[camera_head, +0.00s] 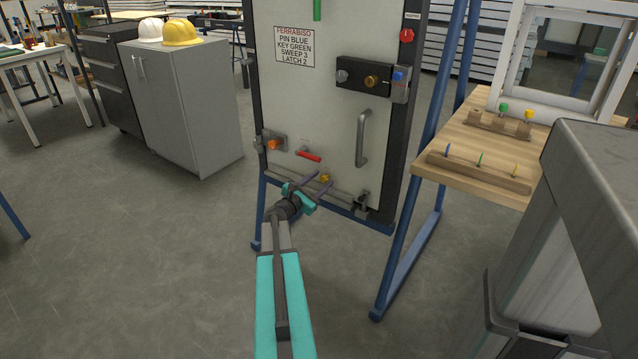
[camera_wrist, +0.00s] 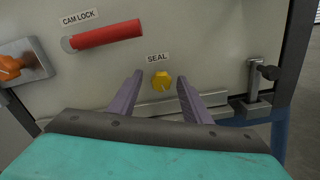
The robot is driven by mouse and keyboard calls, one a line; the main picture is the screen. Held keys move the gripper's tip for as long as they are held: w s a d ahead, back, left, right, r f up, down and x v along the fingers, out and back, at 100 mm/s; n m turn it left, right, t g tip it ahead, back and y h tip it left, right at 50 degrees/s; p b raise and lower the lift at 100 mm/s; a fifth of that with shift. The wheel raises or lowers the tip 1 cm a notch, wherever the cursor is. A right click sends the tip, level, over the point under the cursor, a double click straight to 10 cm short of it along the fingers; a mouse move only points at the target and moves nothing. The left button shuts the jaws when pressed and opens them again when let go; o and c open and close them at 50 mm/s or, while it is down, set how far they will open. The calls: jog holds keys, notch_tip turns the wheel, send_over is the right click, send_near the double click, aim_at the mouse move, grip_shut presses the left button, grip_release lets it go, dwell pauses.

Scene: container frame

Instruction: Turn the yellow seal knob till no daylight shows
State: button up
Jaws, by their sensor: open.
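The yellow seal knob (camera_wrist: 161,82) sits on the lower part of the grey door, under a label reading SEAL. It also shows small in the head view (camera_head: 325,178). My gripper (camera_wrist: 158,88) is open, its two purple fingers pointing at the door with one on each side of the knob. The fingers look apart from the knob, and I cannot tell how deep they reach. In the head view my gripper (camera_head: 318,182) is at the door's bottom. A seal strip (camera_wrist: 220,112) runs along the door's lower edge; I cannot make out any daylight at it.
A red cam lock handle (camera_wrist: 105,34) is up and left of the knob. An orange knob (camera_wrist: 10,67) is at far left, and a metal bolt (camera_wrist: 258,85) at right. A vertical handle (camera_head: 362,138) stands above. A wooden bench (camera_head: 450,140) is right of the blue frame.

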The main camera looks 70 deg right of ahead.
jog(key=shift+a, duration=0.1)
jog(key=p+v, duration=0.1)
jog(key=v, duration=1.2)
jog(key=shift+a+p, duration=0.3)
jog(key=shift+p, duration=0.05)
jog(key=shift+w, duration=0.1)
